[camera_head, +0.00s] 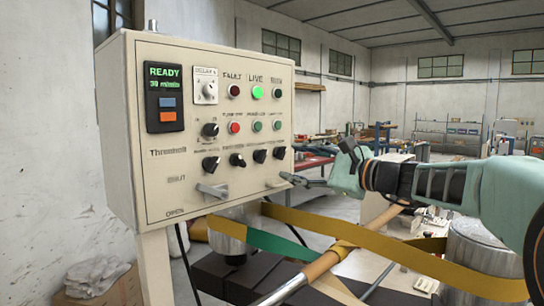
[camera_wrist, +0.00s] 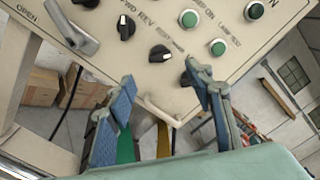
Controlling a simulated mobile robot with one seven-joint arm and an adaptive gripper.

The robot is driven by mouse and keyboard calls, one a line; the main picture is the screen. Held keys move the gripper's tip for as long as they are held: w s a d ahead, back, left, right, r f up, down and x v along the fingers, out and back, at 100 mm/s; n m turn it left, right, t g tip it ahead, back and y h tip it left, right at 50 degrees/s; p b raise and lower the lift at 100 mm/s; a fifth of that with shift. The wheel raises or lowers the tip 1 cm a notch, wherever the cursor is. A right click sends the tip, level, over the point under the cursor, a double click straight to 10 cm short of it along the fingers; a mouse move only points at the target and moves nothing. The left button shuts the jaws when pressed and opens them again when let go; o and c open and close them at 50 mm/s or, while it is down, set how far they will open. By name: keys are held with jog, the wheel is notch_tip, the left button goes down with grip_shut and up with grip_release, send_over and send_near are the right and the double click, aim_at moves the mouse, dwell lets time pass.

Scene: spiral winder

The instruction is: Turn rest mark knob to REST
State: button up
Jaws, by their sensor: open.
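The rest mark knob (camera_wrist: 160,53) is a black knob in the panel's lower row, under a partly legible label starting "REST". In the head view it seems to be the third knob (camera_head: 260,156) from the left. Its exact pointer setting is too small to read. My gripper (camera_wrist: 158,80) is open and empty, its two blue-grey fingers spread toward the panel below this knob in the wrist view. In the head view, my gripper (camera_head: 295,166) is at the panel's lower right edge. I see no contact with the knob.
A FWD/REV knob (camera_wrist: 127,27) sits beside it, and another black knob (camera_wrist: 186,78) is close to my right finger. A small pale lever (camera_wrist: 160,112) sticks out between the fingers. Green buttons (camera_wrist: 218,47) are above. A larger lever (camera_head: 212,190) and yellow belt (camera_head: 390,258) are lower.

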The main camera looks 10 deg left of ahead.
aim_at(266, 157)
jog(key=p+x, duration=0.2)
jog(key=x, duration=0.7)
jog(key=shift+w+a, duration=0.15)
jog(key=shift+w, duration=0.05)
jog(key=c, duration=1.2)
jog(key=shift+o, duration=0.2)
jog(key=shift+f+b, duration=0.15)
jog(key=shift+b, duration=0.2)
jog(key=shift+n+b, duration=6.9)
jog(key=shift+b, duration=0.45)
